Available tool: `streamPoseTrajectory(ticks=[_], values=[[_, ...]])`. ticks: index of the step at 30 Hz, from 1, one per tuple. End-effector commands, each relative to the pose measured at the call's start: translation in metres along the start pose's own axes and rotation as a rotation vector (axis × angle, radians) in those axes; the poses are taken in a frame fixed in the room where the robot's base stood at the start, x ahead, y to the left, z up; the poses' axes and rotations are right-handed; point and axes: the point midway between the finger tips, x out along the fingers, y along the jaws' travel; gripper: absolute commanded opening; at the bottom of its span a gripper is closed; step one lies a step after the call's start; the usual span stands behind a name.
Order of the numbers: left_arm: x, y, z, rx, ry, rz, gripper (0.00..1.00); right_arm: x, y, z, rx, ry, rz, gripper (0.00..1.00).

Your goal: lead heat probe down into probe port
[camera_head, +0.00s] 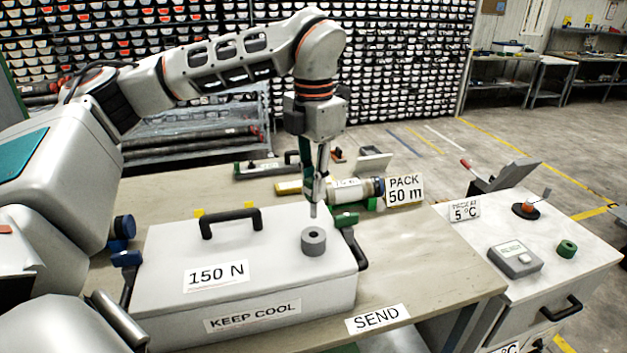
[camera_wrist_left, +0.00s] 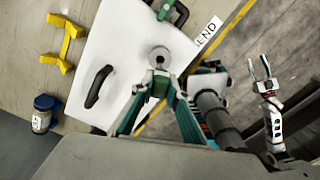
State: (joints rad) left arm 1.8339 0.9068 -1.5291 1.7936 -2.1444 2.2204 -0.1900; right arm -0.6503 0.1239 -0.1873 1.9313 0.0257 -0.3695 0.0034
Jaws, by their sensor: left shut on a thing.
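In the left wrist view, the port (camera_wrist_left: 159,57) lies just beyond the fingertips (camera_wrist_left: 157,86); the probe is hard to make out there. My right gripper (camera_wrist_left: 262,68) shows at the right of that view, fingers apart and empty, away from the box.
The white box (camera_head: 180,245) has a black lid handle (camera_head: 231,222) and side latches. Behind it lie a core liner (camera_head: 345,190) and a "PACK 50 m" sign (camera_head: 404,190). A side bench (camera_head: 510,215) holds a grey device (camera_head: 515,260) and a green ring (camera_head: 567,249).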

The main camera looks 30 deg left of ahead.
Motion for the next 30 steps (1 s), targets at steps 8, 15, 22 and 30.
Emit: streamPoseTrajectory(ticks=[8, 15, 22, 30], values=[[0.011, 0.0, 0.0, -0.001, 0.001, 0.0, 0.0, 0.001, -0.001, -0.003, -0.007, 0.013, -0.004, 0.4], [0.02, 0.0, 0.0, 0.001, 0.001, 0.0, 0.0, 0.003, -0.006, -0.003, -0.006, 0.017, -0.012, 0.4], [0.028, 0.0, 0.0, 0.001, 0.001, 0.0, 0.0, 0.004, -0.011, -0.004, -0.006, 0.024, -0.02, 0.4], [0.038, 0.0, 0.0, 0.0, 0.0, 0.0, 0.0, 0.006, -0.01, -0.005, -0.007, 0.033, -0.02, 0.4]])
